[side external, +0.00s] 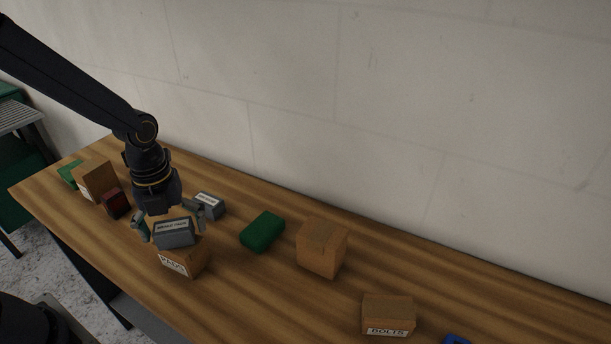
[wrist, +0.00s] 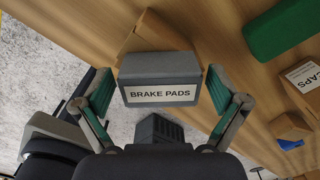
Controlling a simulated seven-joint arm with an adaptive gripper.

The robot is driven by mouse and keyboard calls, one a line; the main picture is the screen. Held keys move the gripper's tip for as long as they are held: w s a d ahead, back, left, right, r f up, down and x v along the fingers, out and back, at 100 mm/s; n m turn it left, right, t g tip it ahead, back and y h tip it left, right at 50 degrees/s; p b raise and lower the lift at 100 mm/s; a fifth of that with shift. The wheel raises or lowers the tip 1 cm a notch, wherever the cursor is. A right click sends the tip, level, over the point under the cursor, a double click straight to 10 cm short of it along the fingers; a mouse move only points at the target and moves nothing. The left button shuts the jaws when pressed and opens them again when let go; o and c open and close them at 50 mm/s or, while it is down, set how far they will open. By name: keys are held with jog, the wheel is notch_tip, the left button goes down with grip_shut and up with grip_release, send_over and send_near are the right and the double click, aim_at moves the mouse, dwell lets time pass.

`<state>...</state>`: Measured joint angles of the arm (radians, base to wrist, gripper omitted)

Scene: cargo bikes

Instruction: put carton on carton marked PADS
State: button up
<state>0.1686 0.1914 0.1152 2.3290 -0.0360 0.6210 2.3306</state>
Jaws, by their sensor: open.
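A small grey carton labelled BRAKE PADS (side external: 174,234) rests on top of a brown carton (side external: 183,263), whose front label is hard to read but looks like PADS. My gripper (side external: 172,222) is above and around the grey carton. In the wrist view the grey carton (wrist: 160,75) lies between the two fingers of my open gripper (wrist: 160,90), with a gap visible at each side. The brown carton (wrist: 160,28) shows behind it, mostly hidden by it.
A green box (side external: 262,231), a plain brown carton (side external: 322,248) and a carton marked BOLTS (side external: 388,316) stand to the right. A grey box (side external: 209,204) is close behind my gripper. A dark red box (side external: 116,204) and another carton (side external: 97,180) stand left.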

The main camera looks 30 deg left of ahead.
aim_at(172, 224)
jog(key=shift+r, duration=0.1)
notch_tip(172, 224, up, 12)
jog(key=f, duration=0.1)
jog(key=s+a+r+n+t, duration=0.1)
jog(key=s+n, duration=0.3)
jog(key=n, duration=0.9)
jog(key=s+r+n+t, duration=0.4)
jog(key=n, duration=1)
jog(key=shift+s+a+r+t, duration=0.2)
jog(key=shift+a+r+t, duration=0.1)
jog(key=shift+a+r, duration=0.05)
jog(key=shift+o, duration=0.3)
